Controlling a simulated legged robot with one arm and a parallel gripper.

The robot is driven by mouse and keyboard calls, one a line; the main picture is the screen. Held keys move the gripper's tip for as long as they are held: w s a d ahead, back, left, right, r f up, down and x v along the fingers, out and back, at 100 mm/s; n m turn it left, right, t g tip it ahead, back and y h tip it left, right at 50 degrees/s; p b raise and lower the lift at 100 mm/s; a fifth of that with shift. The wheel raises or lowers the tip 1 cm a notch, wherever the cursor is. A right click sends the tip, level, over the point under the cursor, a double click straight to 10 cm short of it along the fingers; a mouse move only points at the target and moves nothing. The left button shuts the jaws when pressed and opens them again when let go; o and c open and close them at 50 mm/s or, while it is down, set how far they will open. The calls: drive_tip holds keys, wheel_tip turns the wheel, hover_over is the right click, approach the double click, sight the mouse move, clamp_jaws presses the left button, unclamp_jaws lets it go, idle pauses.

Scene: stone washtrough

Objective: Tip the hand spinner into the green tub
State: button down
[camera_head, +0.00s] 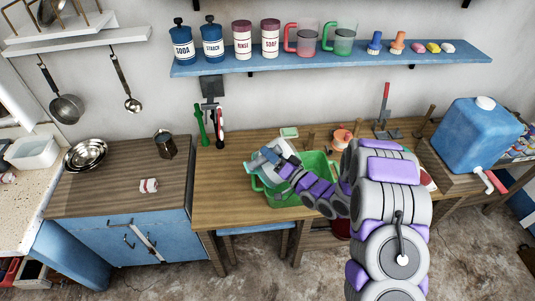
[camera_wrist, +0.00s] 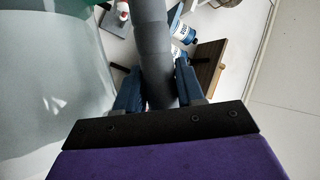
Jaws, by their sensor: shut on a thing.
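The green tub (camera_head: 318,162) stands on the wooden table, partly hidden behind my arm. The pale grey hand spinner (camera_head: 262,158) is held above the tub's left end and looks tilted. In the wrist view its clear, greyish body (camera_wrist: 50,105) fills the left side. My gripper (camera_wrist: 158,82) is shut on a thick dark grey handle (camera_wrist: 153,40), which sits between the two blue fingers. My gripper also shows in the head view (camera_head: 276,160), at the spinner. What is inside the spinner cannot be made out.
The wooden table (camera_head: 222,200) has free room at left. A green-handled and a red-and-black tool stand at its back left. An orange-topped item (camera_head: 342,137) stands behind the tub. A blue water canister (camera_head: 478,135) is at right. A blue shelf (camera_head: 215,67) with jars and mugs hangs above.

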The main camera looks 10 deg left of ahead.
drive_tip(key=shift+w+d+r+m+y+p, duration=0.3)
drive_tip(key=shift+d+r+m+p, duration=0.2)
drive_tip(key=shift+d+r, duration=0.2)
drive_tip(key=shift+d, duration=0.2)
drive_tip(key=shift+w+d+r+m+t+p, duration=0.15)
drive_tip(key=shift+d+r+m+t+p, duration=0.1)
drive_tip(key=shift+d+m+p, duration=0.15)
drive_tip(key=shift+w+d+r+m+t+p, duration=0.25)
drive_tip(key=shift+d+m+t, duration=0.1)
drive_tip(key=shift+d, duration=0.2)
drive_tip(key=shift+w+d+r+m+t+p, duration=0.1)
drive_tip(key=shift+d+r+m+t+p, duration=0.1)
drive_tip(key=shift+d+m+p, duration=0.2)
drive_tip(key=shift+d, duration=0.1)
drive_tip(key=d+m+t, duration=0.1)
drive_tip(key=w+d+m+p, duration=0.1)
drive_tip(key=d, duration=0.1)
drive_tip(key=shift+w+d+r+m+t+y, duration=0.1)
drive_tip(key=shift+d+r+m+t+y, duration=0.1)
drive_tip(key=shift+m+t+y, duration=0.15)
idle(0.3)
idle(1.0)
